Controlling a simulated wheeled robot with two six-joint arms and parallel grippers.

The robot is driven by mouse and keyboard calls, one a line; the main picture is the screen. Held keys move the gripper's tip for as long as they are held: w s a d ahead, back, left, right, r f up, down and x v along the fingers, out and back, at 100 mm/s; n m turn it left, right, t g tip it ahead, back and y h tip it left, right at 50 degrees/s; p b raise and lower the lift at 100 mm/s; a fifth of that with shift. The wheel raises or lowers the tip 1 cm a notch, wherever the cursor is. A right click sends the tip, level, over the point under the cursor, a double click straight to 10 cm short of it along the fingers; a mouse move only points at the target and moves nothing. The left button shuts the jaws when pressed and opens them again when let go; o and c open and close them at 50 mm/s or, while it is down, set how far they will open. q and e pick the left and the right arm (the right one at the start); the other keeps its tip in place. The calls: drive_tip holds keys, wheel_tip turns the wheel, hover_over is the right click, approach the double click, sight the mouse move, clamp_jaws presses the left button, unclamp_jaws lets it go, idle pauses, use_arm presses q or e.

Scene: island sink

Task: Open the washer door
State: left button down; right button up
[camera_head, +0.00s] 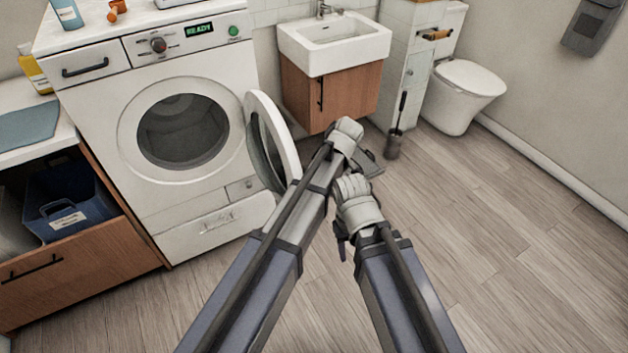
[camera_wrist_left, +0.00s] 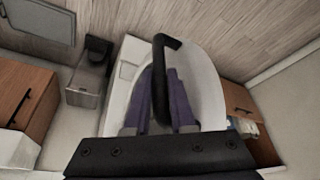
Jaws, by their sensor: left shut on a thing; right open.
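The white washer (camera_head: 165,120) stands at the left in the head view. Its round door (camera_head: 275,140) stands well open, swung out to the right, and the dark drum opening (camera_head: 183,130) is exposed. In the left wrist view, the purple fingers of my left gripper (camera_wrist_left: 160,100) are shut on the dark door handle (camera_wrist_left: 166,45), in front of the white door (camera_wrist_left: 209,85). In the head view, my left arm hides that grip and covers part of the door's edge. My right gripper (camera_head: 341,241) is open, right of the door and apart from it; its fingers are mostly hidden.
A sink (camera_head: 335,42) on a wooden cabinet (camera_head: 330,92) stands behind the door. A toilet brush (camera_head: 394,140) and toilet (camera_head: 463,95) are farther right. An open drawer with a blue basket (camera_head: 75,205) is left of the washer. The floor at right is clear.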

use_arm(q)
drive_tip(key=c, duration=0.8)
unclamp_jaws()
drive_tip(key=shift+a, duration=0.1)
drive_tip(key=shift+o, duration=0.2)
drive_tip(key=shift+r, duration=0.15)
use_arm(e)
drive_tip(key=shift+r, duration=0.15)
